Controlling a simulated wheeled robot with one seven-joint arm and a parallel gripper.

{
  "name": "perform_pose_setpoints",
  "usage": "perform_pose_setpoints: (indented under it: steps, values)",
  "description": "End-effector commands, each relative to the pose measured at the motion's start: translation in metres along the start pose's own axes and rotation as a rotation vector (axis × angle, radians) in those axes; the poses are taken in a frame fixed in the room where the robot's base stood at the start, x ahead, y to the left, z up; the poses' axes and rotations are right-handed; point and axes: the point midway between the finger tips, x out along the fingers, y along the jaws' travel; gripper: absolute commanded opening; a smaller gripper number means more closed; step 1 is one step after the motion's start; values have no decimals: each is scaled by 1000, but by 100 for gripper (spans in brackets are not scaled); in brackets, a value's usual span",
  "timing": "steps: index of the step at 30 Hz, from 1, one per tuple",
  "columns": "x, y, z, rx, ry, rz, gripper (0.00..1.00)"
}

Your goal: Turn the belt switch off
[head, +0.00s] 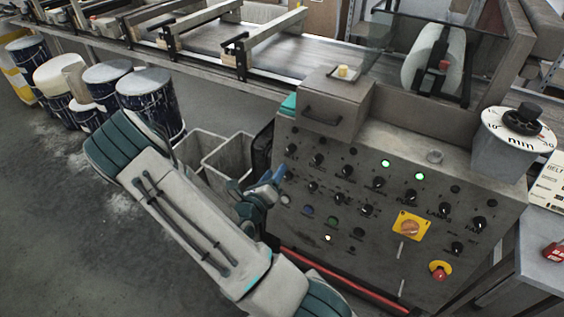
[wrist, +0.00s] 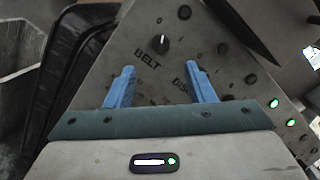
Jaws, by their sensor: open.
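The belt switch is a small black knob (wrist: 160,43) with a pale pointer line and the label BELT below it. It sits at the upper left of the grey control panel (head: 300,215), and it also shows in the head view (head: 290,149). In the wrist view the pointer line looks roughly upright; I cannot read which setting it marks. My gripper (head: 279,176) is in front of the panel's left part. Its two blue fingers are apart and empty in the wrist view (wrist: 161,70), with the knob beyond and between the tips, apparently not touched.
Several similar knobs cover the panel, with two lit green lamps (head: 385,163). A box (head: 335,100) tops the panel. Grey bins (head: 228,158) stand left, and a conveyor (head: 240,45) runs behind.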

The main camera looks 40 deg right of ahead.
Motion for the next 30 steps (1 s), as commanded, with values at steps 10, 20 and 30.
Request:
perform_pose_setpoints:
  steps: [10,20,30]
  values:
    - [-41,0,0,0,0,0,49]
    - [-42,0,0,0,0,0,49]
    - [-41,-11,3,54,33,-34,49]
